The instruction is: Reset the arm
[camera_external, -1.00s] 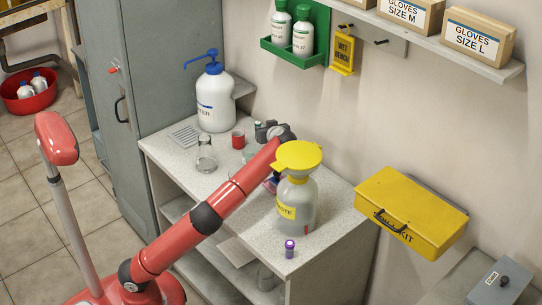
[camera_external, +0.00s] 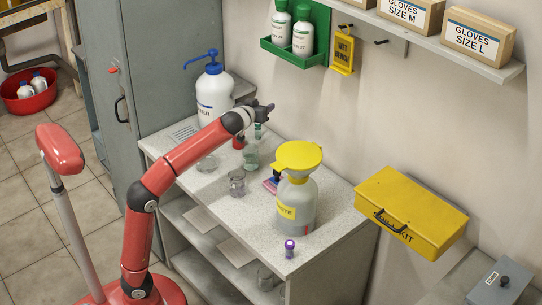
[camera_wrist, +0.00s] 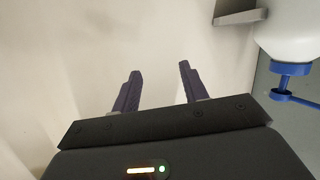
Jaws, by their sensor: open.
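My gripper (camera_external: 266,108) is raised above the back of the bench, beside the white dispenser bottle (camera_external: 213,98) with the blue pump. In the wrist view its two dark purple fingers (camera_wrist: 160,75) stand apart with nothing between them, against the pale wall. My red arm bends up from its base at the lower left and reaches over the bench's left part. The dispenser bottle also shows at the right of the wrist view (camera_wrist: 290,35).
Below the gripper stand a greenish glass vessel (camera_external: 251,157) and a clear beaker (camera_external: 237,183). The waste bottle (camera_external: 296,210) with its yellow funnel (camera_external: 298,155) stands right, a purple-capped vial (camera_external: 290,249) in front. A shelf (camera_external: 490,66) and yellow kit box (camera_external: 410,212) are at the wall.

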